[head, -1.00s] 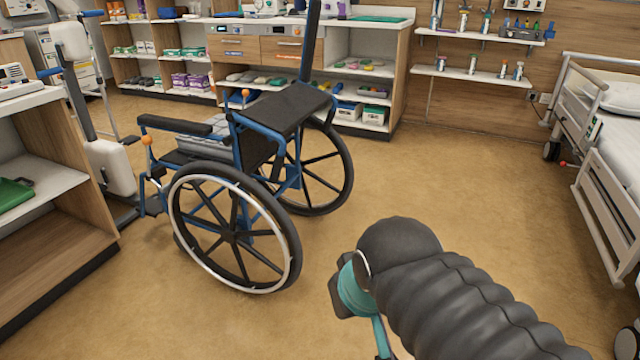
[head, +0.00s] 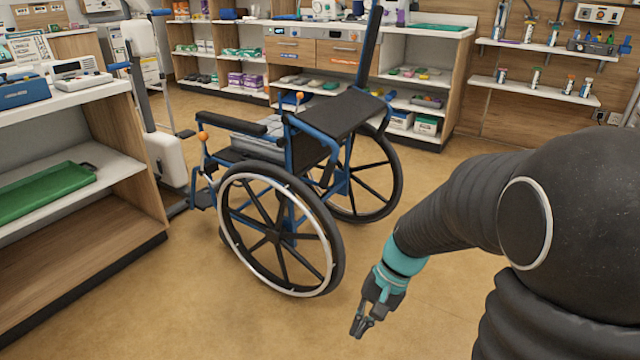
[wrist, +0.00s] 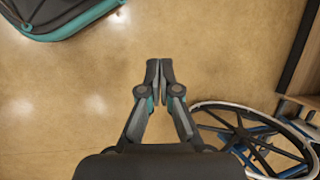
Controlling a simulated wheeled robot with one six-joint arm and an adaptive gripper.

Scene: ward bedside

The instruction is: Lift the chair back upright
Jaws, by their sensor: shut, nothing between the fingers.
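The chair is a wheelchair (head: 272,238) with a blue frame, black armrests and large spoked wheels. It stands on its wheels in the middle of the head view. Its back panel (head: 338,112) is folded over, lying nearly flat above the rear. One wheel (wrist: 250,135) shows at the lower right of the wrist view. My gripper (head: 361,327) is low over the floor, to the right of the near wheel and apart from it. In the wrist view my gripper (wrist: 159,66) has its fingertips together with only floor beyond them.
A shelf unit (head: 130,135) with a green tray (head: 42,193) stands close on the left. A pale lift-like stand (head: 165,158) is behind it. Stocked cabinets (head: 440,75) line the back wall. Floor is clear right of the chair.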

